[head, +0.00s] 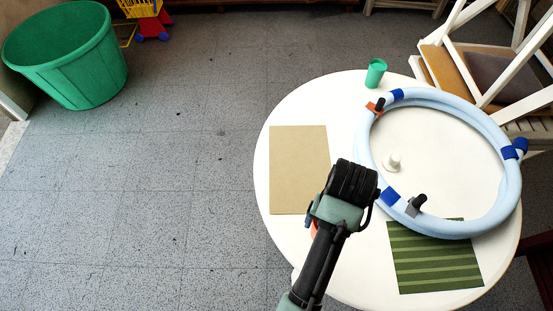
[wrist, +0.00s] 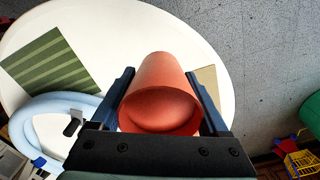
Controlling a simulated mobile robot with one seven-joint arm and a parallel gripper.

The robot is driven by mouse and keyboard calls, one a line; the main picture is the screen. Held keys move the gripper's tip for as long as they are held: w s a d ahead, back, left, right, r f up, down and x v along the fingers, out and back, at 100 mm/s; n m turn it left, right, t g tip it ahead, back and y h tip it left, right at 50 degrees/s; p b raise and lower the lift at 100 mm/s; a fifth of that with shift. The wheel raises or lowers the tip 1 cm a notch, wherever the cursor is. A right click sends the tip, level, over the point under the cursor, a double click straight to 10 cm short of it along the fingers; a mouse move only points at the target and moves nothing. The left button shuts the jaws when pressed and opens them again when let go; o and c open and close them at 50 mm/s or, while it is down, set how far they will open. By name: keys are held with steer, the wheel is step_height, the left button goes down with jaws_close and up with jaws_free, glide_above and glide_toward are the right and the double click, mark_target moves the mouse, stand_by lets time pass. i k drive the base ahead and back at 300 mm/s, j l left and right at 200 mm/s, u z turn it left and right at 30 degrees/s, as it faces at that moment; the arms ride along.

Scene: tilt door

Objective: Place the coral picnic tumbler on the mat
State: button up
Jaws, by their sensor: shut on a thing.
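The coral tumbler (wrist: 160,85) is held between the two fingers of my gripper (wrist: 163,95), its open mouth facing the wrist camera. In the head view only a sliver of the tumbler (head: 315,229) shows beside my arm; the rest is hidden. My gripper (head: 345,190) is over the table's left-front part, between two flat pieces. The green striped mat (head: 435,258) lies at the table's front right, its top edge under the hose ring; it also shows in the wrist view (wrist: 48,62). A plain tan rectangle (head: 298,168) lies left of my gripper.
A pale blue hose ring (head: 508,190) with dark blue bands covers the right of the round white table (head: 300,95). A white knobbed piece (head: 393,163) stands inside it. A green cup (head: 375,73) stands behind. Chairs crowd the right; a green bin (head: 75,75) stands far left.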

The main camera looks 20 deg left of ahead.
mark_target(300, 166)
steer(key=i+j+z, duration=0.1)
steer(key=j, duration=0.35)
steer(key=i+j+z, duration=0.1)
steer(key=j, duration=0.3)
steer(key=i+j+z, duration=0.1)
steer(key=j, duration=0.35)
steer(key=i+j+z, duration=0.1)
steer(key=j, duration=0.35)
steer(key=i+j, duration=0.25)
steer(key=i+j+z, duration=0.1)
steer(key=i+j, duration=0.15)
steer(key=i, duration=0.25)
